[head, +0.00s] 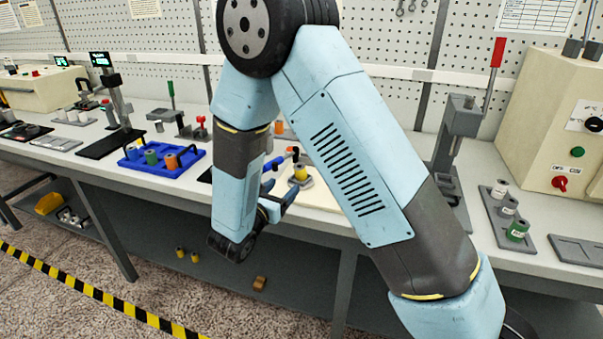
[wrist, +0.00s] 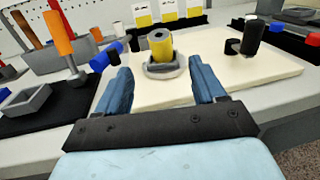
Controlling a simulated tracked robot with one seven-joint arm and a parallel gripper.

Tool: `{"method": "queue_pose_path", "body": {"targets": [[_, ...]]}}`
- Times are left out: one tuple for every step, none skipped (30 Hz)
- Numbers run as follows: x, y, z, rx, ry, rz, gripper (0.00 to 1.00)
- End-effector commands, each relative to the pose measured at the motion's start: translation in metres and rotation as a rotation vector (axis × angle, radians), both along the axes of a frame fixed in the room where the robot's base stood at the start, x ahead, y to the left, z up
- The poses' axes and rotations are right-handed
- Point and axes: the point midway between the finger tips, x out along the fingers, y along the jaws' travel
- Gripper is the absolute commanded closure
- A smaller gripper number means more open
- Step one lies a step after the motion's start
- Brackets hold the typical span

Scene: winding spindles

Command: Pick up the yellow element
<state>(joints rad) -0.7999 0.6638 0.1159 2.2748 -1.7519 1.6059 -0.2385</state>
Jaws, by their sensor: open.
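The yellow element (wrist: 161,44) is a short upright cylinder with a dark hole in its top. It stands in a round grey holder (wrist: 163,70) on a cream board (wrist: 255,72). In the head view the yellow element (head: 300,172) shows just right of my gripper (head: 279,197), partly crowded by my arm. In the wrist view my gripper (wrist: 162,84) is open, with its two blue fingers apart and nothing between them. The yellow element is ahead of the fingertips, roughly centred between them, and apart from them.
A dark spool (wrist: 250,37) stands on the board's far right. Orange-handled tools and a grey square tray (wrist: 28,99) are at left. A row of yellow-and-white blocks (wrist: 170,16) stands behind. In the head view a blue tray (head: 133,165) holds several cylinders.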

Motion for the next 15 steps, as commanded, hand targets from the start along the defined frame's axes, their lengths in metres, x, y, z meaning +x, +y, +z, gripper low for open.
{"method": "queue_pose_path", "body": {"targets": [[0.009,-0.005,0.000,0.001,-0.001,-0.003,0.31],[0.013,-0.008,0.000,0.001,-0.001,-0.004,0.31],[0.019,-0.011,0.000,0.002,-0.001,-0.004,0.31],[0.024,-0.014,0.000,0.001,-0.001,-0.003,0.31],[0.027,-0.016,0.000,0.001,-0.001,-0.004,0.31],[0.033,-0.019,0.000,0.001,-0.001,-0.003,0.31],[0.036,-0.020,0.000,0.001,0.000,-0.002,0.31],[0.039,-0.022,0.000,0.001,0.000,-0.002,0.31],[0.042,-0.024,0.000,0.001,0.000,-0.002,0.31],[0.044,-0.025,0.000,0.001,0.000,-0.002,0.31],[0.046,-0.026,0.000,0.001,0.000,-0.002,0.31],[0.047,-0.027,0.000,0.000,0.001,-0.001,0.31],[0.048,-0.027,0.000,0.000,0.001,-0.001,0.31],[0.049,-0.028,0.001,0.000,0.001,-0.001,0.31],[0.050,-0.028,0.001,0.000,0.000,-0.001,0.31]]}}
